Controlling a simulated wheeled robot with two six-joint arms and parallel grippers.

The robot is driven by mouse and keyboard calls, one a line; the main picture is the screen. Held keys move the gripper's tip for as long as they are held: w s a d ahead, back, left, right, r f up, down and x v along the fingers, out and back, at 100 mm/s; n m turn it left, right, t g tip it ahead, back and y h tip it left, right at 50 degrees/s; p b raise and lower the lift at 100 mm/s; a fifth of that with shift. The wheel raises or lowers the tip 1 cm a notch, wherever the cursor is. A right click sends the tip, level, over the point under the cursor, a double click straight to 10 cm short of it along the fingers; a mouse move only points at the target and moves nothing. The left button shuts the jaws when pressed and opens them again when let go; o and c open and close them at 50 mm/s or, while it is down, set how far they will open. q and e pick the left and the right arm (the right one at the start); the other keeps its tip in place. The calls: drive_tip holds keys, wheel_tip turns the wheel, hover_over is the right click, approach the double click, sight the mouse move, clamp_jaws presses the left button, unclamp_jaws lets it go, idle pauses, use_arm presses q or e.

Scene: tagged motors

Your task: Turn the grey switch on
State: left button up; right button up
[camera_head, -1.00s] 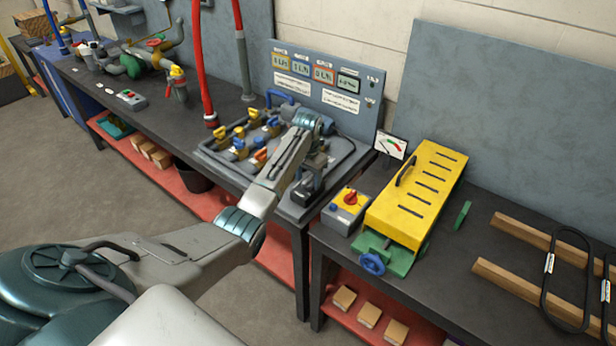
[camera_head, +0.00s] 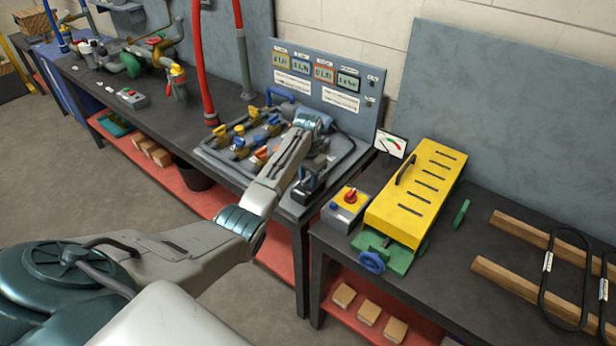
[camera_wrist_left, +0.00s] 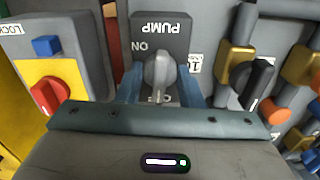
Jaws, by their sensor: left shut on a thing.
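The grey switch (camera_wrist_left: 157,72) is a lever knob on the dark pump box (camera_wrist_left: 160,33) in the left wrist view. Its PUMP and ON lettering appears upside down there, and the lower label is partly covered by the knob and gripper. My left gripper (camera_wrist_left: 158,88) has its blue fingers on both sides of the knob and is shut on it. The knob points roughly up and down in that view. In the head view my left gripper (camera_head: 312,172) reaches down over the dark pump box (camera_head: 301,194) at the panel's front corner; the knob is hidden there. My right gripper is not visible.
A grey and yellow box with a red knob (camera_head: 350,196) and blue button stands just right of the pump box. Several coloured valves (camera_head: 248,140) and pipes lie to the left. A gauge board (camera_head: 325,85) stands behind. A yellow cover (camera_head: 415,190) is further right.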

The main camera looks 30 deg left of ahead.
use_arm(q)
drive_tip(key=m+p, duration=0.2)
drive_tip(key=m, duration=0.1)
drive_tip(key=shift+r, duration=0.25)
drive_tip(key=m+p, duration=0.2)
drive_tip(key=m, duration=0.2)
drive_tip(key=shift+w+m, duration=0.1)
drive_tip(key=shift+m, duration=0.3)
drive_tip(key=m+p, duration=0.1)
drive_tip(key=m, duration=0.3)
drive_tip(key=shift+f, duration=0.1)
drive_tip(key=shift+m+p, duration=0.45)
drive_tip(key=shift+m, duration=2.25)
drive_tip(key=o, duration=1)
